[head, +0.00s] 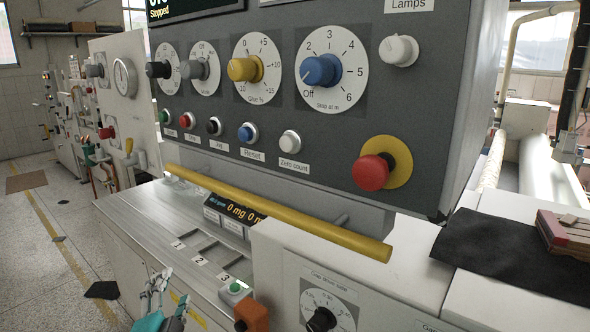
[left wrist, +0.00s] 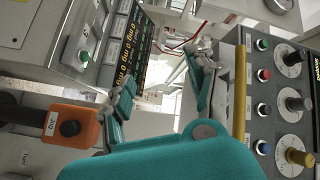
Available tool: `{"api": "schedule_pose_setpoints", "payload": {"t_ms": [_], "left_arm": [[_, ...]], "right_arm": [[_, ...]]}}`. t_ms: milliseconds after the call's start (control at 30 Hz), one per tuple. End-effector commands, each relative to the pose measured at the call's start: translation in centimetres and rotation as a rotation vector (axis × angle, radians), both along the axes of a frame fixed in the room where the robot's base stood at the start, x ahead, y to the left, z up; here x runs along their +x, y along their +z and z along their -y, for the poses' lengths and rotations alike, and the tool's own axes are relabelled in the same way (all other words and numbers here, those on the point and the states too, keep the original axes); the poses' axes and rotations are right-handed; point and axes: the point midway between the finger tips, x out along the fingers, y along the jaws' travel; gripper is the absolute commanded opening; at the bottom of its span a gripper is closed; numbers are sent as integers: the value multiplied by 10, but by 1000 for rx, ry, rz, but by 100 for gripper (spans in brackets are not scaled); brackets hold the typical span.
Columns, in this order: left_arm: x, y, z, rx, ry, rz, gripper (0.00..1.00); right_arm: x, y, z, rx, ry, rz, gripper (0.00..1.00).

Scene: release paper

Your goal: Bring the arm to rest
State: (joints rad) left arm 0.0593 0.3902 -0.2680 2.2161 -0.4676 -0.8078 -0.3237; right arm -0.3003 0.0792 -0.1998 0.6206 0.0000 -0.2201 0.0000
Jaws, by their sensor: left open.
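My left gripper (head: 163,290) shows at the bottom edge of the head view, with teal and grey fingers, in front of the machine's lower counter. In the left wrist view the gripper (left wrist: 162,75) has its two fingers spread apart with nothing between them. It is left of the orange block (head: 252,314) and below the numbered slots in the head view. The rest of the left arm is cut off by the frame. My right gripper is in neither view.
A grey control panel (head: 290,150) with knobs and a red stop button (head: 371,172) hangs above. A yellow bar (head: 290,217) runs across its front. A lower dial (head: 321,318) sits at the bottom. Open floor (head: 40,240) lies to the left.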

Motion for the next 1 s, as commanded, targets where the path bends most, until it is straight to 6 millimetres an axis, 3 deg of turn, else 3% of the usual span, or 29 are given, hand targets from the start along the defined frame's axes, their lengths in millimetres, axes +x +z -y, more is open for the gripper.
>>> {"api": "schedule_pose_setpoints", "payload": {"t_ms": [33,100,200,300,500,767,1000], "left_arm": [[-19,-37,-2,-105,31,-112,57],[-47,-83,-4,-242,82,-263,57],[-95,-139,-1,-415,162,-471,57],[-140,-178,3,-543,236,-639,57],[-214,-222,16,-708,351,-882,57],[-298,-248,33,-851,485,-1134,57],[-281,-316,35,-838,494,-1154,57]], "right_arm": [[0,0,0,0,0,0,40],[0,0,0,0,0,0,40],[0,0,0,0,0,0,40],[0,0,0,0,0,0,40],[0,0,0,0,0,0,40],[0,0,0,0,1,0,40],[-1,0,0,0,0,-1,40]]}}
